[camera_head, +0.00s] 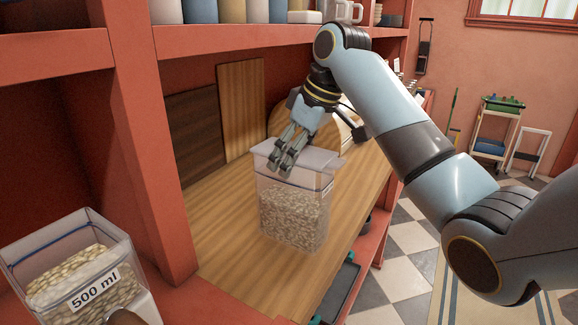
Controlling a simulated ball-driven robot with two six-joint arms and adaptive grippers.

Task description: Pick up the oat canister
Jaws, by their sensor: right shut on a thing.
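The oat canister (291,215) is a clear, tall, upright box with a pale lid, about half full of beige flakes. It is in the middle of the head view, over the wooden shelf board. My right gripper (283,162) reaches down from above and is shut on the oat canister at its lid. The fingers hide part of the lid. I cannot tell whether the canister's base touches the board.
A second clear container (72,270) marked 500 ml, with pale contents, is at the lower left. A red upright post (146,160) stands between it and the canister. Cutting boards (241,110) lean behind. An upper shelf (250,40) holds jars above.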

